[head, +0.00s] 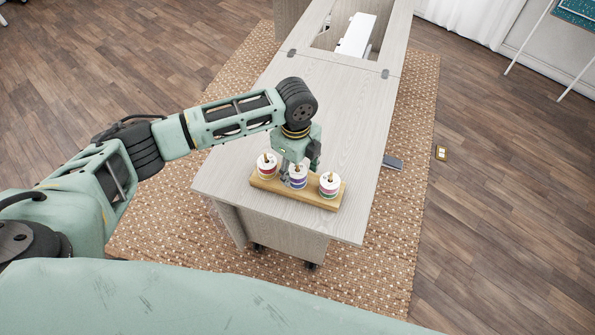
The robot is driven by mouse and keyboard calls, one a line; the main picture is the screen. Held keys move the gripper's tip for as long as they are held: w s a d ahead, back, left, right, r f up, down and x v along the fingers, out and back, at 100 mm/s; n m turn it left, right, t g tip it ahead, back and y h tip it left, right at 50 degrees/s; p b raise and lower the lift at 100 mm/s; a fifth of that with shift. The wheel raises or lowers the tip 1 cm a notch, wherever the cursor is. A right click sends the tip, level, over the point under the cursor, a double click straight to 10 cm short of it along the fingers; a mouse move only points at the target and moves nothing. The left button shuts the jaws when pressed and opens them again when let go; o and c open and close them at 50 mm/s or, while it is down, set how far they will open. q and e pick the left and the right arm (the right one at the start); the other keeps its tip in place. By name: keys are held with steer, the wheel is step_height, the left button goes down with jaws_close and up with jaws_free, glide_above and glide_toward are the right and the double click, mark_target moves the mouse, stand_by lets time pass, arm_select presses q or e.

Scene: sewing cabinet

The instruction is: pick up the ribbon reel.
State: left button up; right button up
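Three ribbon reels sit in a row on a wooden holder (265,182) near the front end of the cabinet top. The left reel (266,166) shows red, the middle reel (298,177) purple, and the right reel (329,187) green and pink; all have white flanges, with a peg showing at the top. My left gripper (297,163) points down just behind the holder, close to the middle reel. Its fingertips are partly hidden by the reels, so its opening and any contact with a reel are unclear. My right gripper is out of view.
The pale wood cabinet top (345,100) is clear behind the holder. A recess with a white sewing machine (356,36) is at the far end. A dark flat object (393,162) shows beside the cabinet's right edge. A patterned rug (405,210) lies below.

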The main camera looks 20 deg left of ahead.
arm_select(q)
steer(key=c, duration=0.9)
steer(key=shift+o, duration=0.2)
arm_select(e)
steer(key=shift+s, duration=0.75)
arm_select(q)
step_height(320, 180, up, 9)
steer(key=shift+b, duration=0.75)
steer(key=shift+r, duration=0.55)
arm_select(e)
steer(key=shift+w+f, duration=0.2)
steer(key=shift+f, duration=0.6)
